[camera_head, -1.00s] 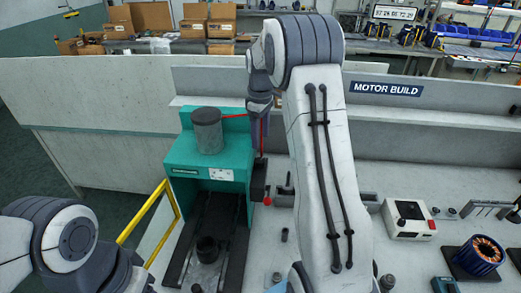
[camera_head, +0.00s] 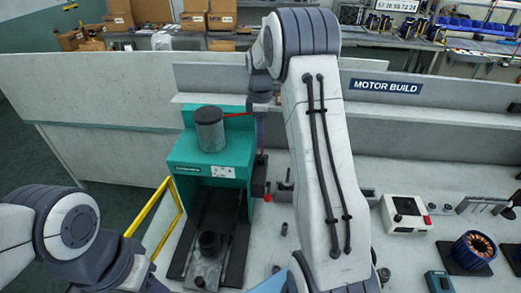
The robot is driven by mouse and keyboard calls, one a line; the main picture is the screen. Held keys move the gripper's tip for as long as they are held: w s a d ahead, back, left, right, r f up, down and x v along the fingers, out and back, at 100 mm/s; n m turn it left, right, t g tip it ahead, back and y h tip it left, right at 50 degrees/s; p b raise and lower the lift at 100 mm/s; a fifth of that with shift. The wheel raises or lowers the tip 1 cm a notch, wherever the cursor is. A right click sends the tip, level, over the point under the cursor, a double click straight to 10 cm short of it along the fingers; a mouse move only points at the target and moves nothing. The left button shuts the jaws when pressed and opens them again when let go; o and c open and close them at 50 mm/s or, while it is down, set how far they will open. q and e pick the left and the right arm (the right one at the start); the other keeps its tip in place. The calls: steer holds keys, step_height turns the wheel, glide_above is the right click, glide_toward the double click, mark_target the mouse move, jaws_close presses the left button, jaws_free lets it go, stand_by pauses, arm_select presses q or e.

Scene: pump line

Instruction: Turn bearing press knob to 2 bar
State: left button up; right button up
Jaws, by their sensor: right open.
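The bearing press (camera_head: 185,150) is a teal frame with a grey cylinder (camera_head: 210,130) on top, left of centre. A small white label (camera_head: 223,172) is on its front. My right arm crosses the middle of the view, and its gripper (camera_head: 261,128) hangs small and dark at the press's upper right side. It is open, with its fingers pointing down. I cannot make out the pressure knob or its reading; the gripper and arm cover that area. My left arm comes in at the lower left; its gripper is out of view.
A red-tipped lever (camera_head: 267,197) is at the press's right side. A white box device (camera_head: 405,213) and a copper-wound stator (camera_head: 474,250) are on the right of the bench.

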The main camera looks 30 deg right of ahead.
mark_target(260, 157)
step_height(260, 157, down, 9)
steer(key=p, duration=0.3)
steer(key=shift+f, duration=0.1)
jaws_close()
